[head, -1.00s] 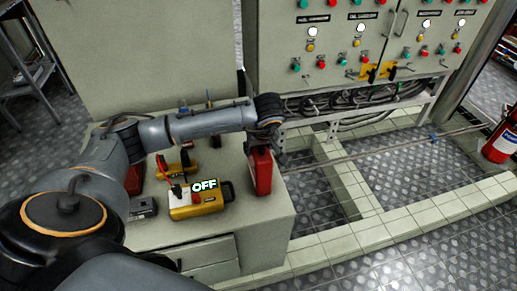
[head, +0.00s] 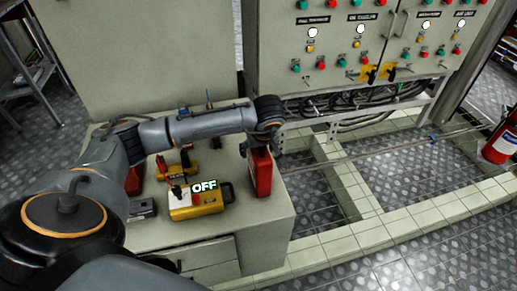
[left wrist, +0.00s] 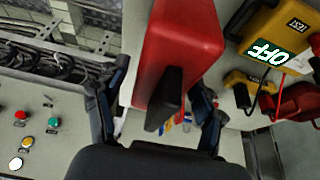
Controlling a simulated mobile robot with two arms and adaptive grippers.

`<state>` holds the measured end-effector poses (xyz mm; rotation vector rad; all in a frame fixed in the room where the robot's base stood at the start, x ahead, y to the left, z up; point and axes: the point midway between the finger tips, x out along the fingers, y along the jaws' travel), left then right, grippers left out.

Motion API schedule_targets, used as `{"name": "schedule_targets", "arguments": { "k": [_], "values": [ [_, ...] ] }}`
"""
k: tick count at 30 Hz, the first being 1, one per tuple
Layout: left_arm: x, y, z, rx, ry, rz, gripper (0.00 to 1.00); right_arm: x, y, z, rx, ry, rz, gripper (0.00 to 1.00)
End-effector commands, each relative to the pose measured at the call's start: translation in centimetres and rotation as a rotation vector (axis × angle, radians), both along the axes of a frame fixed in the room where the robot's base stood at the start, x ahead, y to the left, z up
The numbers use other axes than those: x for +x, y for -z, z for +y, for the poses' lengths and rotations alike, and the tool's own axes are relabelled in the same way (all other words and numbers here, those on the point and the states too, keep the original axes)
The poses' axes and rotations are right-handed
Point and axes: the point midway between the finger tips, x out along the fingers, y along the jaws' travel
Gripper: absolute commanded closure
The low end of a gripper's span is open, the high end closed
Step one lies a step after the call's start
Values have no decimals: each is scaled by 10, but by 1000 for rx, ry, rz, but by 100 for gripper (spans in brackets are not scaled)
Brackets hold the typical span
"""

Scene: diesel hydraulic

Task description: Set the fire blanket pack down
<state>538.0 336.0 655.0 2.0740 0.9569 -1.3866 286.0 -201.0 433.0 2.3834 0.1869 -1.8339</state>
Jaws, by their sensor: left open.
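The fire blanket pack, a red box with a black tab, (head: 261,173) stands upright at the right edge of the pale cabinet top (head: 224,222) in the head view. It also shows large in the left wrist view (left wrist: 181,50). My left gripper (head: 264,143) is right at the top of the pack. In the left wrist view its two fingers (left wrist: 155,95) are spread, one on each side of the pack. Whether a finger still touches it I cannot tell. My right gripper is not in view.
A yellow device with an OFF label (head: 196,205) lies left of the pack, with another yellow tool (head: 176,168) behind it. A control panel (head: 365,45) stands at the back. A red extinguisher (head: 499,140) stands far right. Tiled floor channels lie right of the cabinet.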

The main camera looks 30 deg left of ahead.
Motion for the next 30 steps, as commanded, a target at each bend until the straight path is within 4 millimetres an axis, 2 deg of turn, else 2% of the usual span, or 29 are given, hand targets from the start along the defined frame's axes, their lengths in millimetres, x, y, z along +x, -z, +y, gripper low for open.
{"name": "schedule_targets", "arguments": {
  "k": [6,15,21,30],
  "values": [
    [-9,-40,-12,-1,3,-5,31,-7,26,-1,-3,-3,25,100],
    [-24,-95,-30,-1,2,-4,31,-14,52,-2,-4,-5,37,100],
    [-29,-110,-35,-1,0,-1,31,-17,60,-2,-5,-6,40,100],
    [-30,-112,-35,-1,0,-1,31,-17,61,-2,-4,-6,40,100]
  ]
}}
